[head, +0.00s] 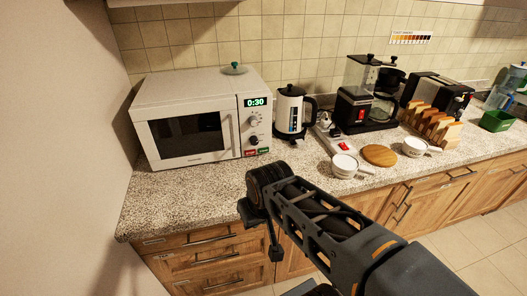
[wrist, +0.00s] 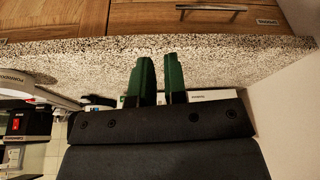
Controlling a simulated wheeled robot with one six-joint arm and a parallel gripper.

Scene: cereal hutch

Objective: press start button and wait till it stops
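The white microwave (head: 190,122) stands at the left end of the counter with its door shut. Its display (head: 256,102) reads 0:30 in green. Low on its panel are a red button (head: 250,153) and a green button (head: 263,150); their labels are too small to read. My gripper (wrist: 160,78) shows two green fingers, with a narrow gap and nothing between them. It is over the counter front; its fingers are not visible in the head view. In the wrist view, a white strip that seems to be the microwave (wrist: 205,95) shows behind my gripper; its buttons are hidden there.
A kettle (head: 290,112), a power strip (head: 336,141), a coffee maker (head: 366,95), a toaster (head: 437,92) and white cups (head: 344,166) stand right of the microwave. A wall (head: 60,150) closes the left side. The counter strip before the microwave (head: 180,186) is clear.

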